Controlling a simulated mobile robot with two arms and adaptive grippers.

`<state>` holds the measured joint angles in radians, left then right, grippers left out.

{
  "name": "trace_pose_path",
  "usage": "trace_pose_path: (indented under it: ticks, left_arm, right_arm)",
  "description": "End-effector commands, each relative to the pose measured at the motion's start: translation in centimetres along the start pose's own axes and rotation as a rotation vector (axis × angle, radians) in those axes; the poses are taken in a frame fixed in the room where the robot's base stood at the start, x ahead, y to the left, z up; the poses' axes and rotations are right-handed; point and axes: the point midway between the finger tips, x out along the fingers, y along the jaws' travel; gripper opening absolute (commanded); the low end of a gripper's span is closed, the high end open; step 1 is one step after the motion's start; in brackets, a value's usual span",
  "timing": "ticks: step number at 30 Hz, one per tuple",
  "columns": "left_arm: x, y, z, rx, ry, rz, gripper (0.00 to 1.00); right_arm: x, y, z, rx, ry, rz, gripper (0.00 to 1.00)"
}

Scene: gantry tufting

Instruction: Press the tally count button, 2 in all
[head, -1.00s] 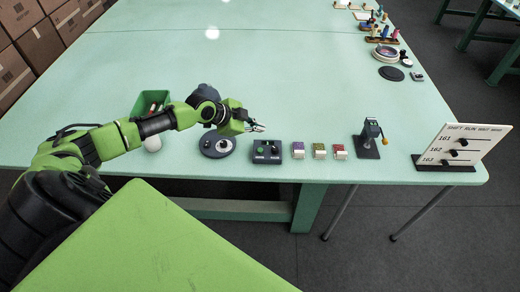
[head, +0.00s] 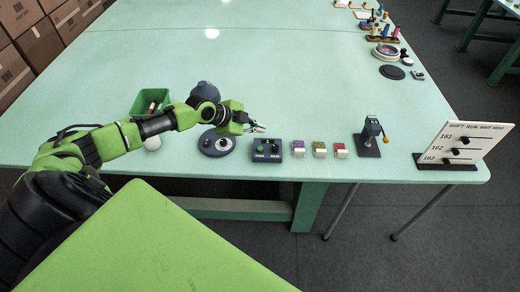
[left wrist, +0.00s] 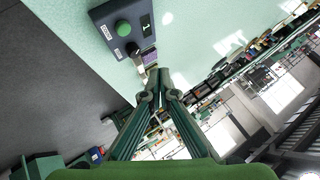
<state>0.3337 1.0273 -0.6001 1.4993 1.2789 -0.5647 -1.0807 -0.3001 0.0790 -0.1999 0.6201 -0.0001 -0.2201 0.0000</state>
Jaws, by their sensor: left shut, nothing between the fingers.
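A dark control box (head: 267,150) with a green button and a black knob sits near the table's front edge. It also shows at the top of the left wrist view (left wrist: 122,28). I cannot tell for sure which control is the tally count button. My left gripper (head: 262,128) is shut and empty, above the table just behind the box in the head view. In the left wrist view the fingertips (left wrist: 158,77) come together near a purple block, with the green button up and left of them. My right gripper is not in view.
Purple (head: 298,147), olive (head: 319,149) and red (head: 341,150) blocks stand right of the box. A round dark dial (head: 217,144) and a green bin (head: 137,104) are left. A small device (head: 369,140) and a white board (head: 470,140) stand right. The table's middle is clear.

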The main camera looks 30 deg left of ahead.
Motion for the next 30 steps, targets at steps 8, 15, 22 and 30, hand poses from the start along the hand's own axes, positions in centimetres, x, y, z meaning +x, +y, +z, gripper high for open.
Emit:
trace_pose_path:
  ticks: [8, 15, 22, 30]
  left_arm:
    - [3.1, 2.3, 2.3, -0.001, -0.001, 0.001, 0.0]
    - [4.9, 3.6, 3.6, -0.001, -0.001, 0.0, 0.0]
    - [5.0, 3.6, 3.6, 0.0, -0.001, 0.0, 0.0]
    - [4.9, 3.6, 3.6, -0.001, -0.001, 0.0, 0.0]
  right_arm:
    - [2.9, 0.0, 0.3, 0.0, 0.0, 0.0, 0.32]
    - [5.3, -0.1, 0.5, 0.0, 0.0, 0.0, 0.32]
    - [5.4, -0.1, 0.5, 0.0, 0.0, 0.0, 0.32]
    - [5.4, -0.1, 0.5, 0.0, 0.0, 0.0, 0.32]
